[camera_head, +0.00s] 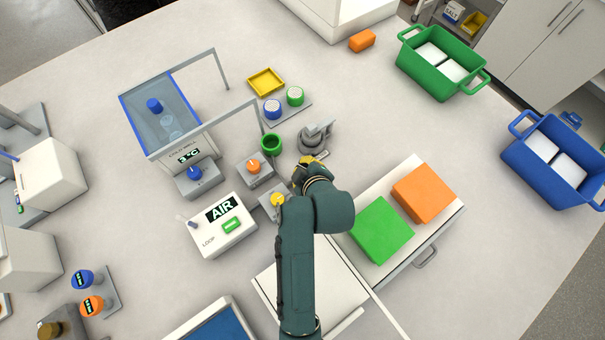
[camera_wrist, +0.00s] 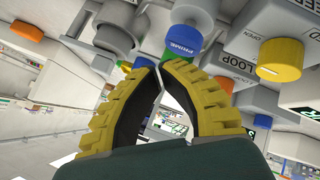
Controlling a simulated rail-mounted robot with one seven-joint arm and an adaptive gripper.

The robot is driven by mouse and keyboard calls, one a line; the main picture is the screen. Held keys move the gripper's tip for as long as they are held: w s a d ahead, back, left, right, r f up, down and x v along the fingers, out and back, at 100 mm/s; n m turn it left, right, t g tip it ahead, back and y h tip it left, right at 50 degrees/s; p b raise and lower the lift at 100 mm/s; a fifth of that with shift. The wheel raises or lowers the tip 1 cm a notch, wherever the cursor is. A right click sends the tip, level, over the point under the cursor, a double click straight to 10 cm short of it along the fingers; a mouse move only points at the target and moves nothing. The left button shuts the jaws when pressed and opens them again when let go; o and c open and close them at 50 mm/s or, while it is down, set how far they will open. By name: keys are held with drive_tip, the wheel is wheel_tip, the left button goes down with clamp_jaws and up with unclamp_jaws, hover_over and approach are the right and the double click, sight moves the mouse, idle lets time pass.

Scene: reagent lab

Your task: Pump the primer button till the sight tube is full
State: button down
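In the wrist view a blue button (camera_wrist: 181,36) with the label PRIME sits on a grey body, just beyond my fingertips. My gripper (camera_wrist: 157,69) has its two yellow, black-lined fingers brought together at the tips, with nothing seen between them. I cannot tell whether the tips touch the button. In the head view my gripper (camera_head: 308,163) is beside a grey device (camera_head: 316,137), and my arm covers part of that area. The loop box (camera_head: 222,225) shows AIR on its display. I cannot make out the sight tube or its level.
A yellow knob (camera_head: 278,200) and an orange knob (camera_head: 253,167) stand left of my gripper. Green and orange blocks (camera_head: 381,230) lie right of my arm.

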idle(0.5)
drive_tip(key=shift+f, duration=0.4)
drive_tip(key=shift+f+b, duration=0.6)
drive_tip(key=shift+f, duration=0.5)
idle(0.6)
drive_tip(key=shift+r, duration=0.1)
drive_tip(key=shift+r+p, duration=1.3)
drive_tip(key=shift+r, duration=0.05)
wheel_tip(320, 180, up, 5)
drive_tip(key=p, duration=0.5)
drive_tip(key=shift+r, duration=0.1)
idle(3.1)
